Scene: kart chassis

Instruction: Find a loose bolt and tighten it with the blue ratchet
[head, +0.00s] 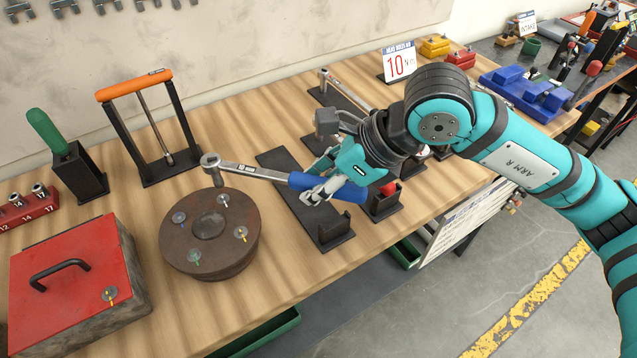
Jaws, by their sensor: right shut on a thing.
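The blue ratchet (262,174) has a steel shaft and a blue handle. My right gripper (328,184) is shut on its blue handle and holds it up, nearly level. The ratchet head with its socket (213,166) is above the back edge of a round brown hub (211,262). I cannot tell whether the socket touches anything. Several small bolts with coloured marks sit around the hub's top, such as one marked yellow (241,234) and one marked green (194,256). Another bolt (110,294) is on the lid of a red box (55,312). My left gripper is not in view.
An orange-handled tool hangs on a black stand (150,178) behind the hub. A green-handled tool stands in a black holder (78,172). A red socket rack (25,208) is at the left edge. A "10" sign (399,62) and a blue block (522,95) stand farther right.

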